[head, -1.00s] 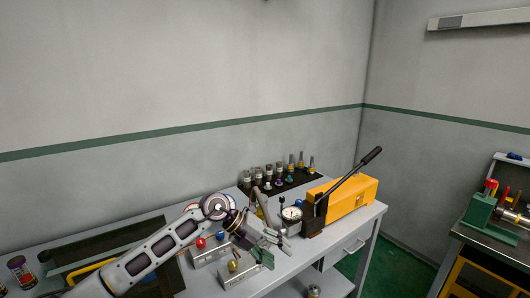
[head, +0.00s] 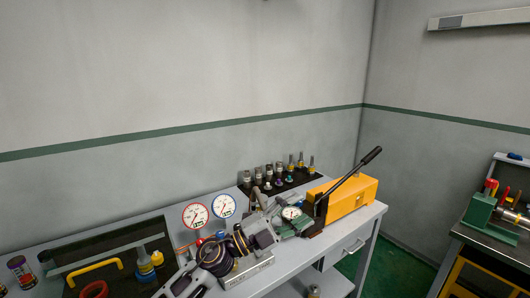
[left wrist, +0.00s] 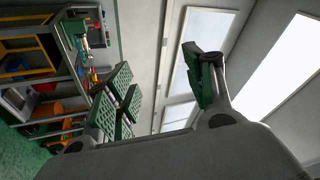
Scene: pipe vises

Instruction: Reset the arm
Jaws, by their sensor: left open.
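My left gripper (head: 288,224) is over the grey bench, just left of the yellow hand pump (head: 352,196) with its black lever. Its green-padded fingers are close to the small dial gauge (head: 291,212) in the head view; I cannot tell whether they touch it. In the left wrist view the gripper (left wrist: 158,88) has its green fingers spread wide with nothing between them. My left wrist and forearm are low at the bench's front and partly hide a metal block (head: 248,272). My right gripper is not in view.
Two round red and blue gauges, the red-rimmed one (head: 195,215) and the blue-rimmed one (head: 223,205), stand behind my arm. Several fittings stand on a black mat (head: 283,186) at the back.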

